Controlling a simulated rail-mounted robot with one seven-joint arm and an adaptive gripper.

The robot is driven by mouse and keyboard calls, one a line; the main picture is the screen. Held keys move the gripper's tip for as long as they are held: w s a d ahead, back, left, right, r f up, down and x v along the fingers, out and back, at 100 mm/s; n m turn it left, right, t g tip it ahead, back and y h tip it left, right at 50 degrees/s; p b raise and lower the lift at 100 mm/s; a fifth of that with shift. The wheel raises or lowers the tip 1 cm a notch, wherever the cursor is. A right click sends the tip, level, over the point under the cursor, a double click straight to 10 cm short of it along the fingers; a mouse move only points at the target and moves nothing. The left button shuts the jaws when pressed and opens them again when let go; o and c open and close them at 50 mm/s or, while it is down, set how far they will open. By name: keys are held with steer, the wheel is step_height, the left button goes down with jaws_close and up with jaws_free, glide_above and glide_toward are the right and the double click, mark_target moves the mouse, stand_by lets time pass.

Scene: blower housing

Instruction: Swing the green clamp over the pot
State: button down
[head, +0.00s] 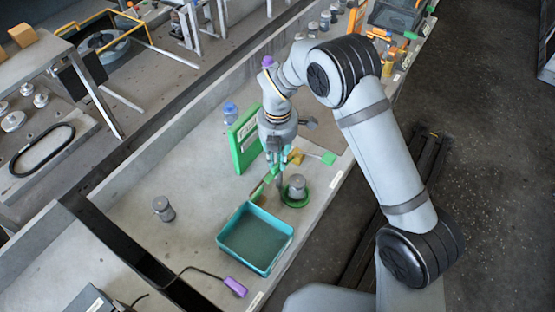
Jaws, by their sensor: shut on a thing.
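The pot (297,183), a small grey cylinder, stands upright on a round green base (295,199) near the bench's front edge. The green clamp (262,186) shows as a slim green piece just left of the pot, beside a thin grey post (279,187). It appears to lie to the side of the pot, not over it. My gripper (274,163) points down from above, a little up and left of the pot, with teal fingers shut on the green clamp. The exact contact is small and partly hidden by the fingers.
A teal tray (255,262) lies just in front and left. A green panel (243,139) stands behind my gripper. Bench between jar and panel is clear.

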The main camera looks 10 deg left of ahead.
steer(key=m+b, duration=0.2)
steer(key=m, duration=0.2)
steer(key=shift+w+f, duration=0.1)
steer(key=m+b, duration=0.2)
steer(key=m, duration=0.2)
steer(key=shift+d+m, duration=0.1)
steer(key=shift+m, duration=0.3)
steer(key=m+b, duration=0.2)
steer(key=m, duration=0.1)
steer(key=shift+d+m, duration=0.1)
steer(key=shift+m, duration=0.2)
steer(key=shift+m+b, duration=0.75)
steer(key=shift+m, duration=1.15)
steer(key=c, duration=1.6)
jaws_free()
steer(key=shift+d, duration=0.1)
steer(key=shift+c, duration=0.2)
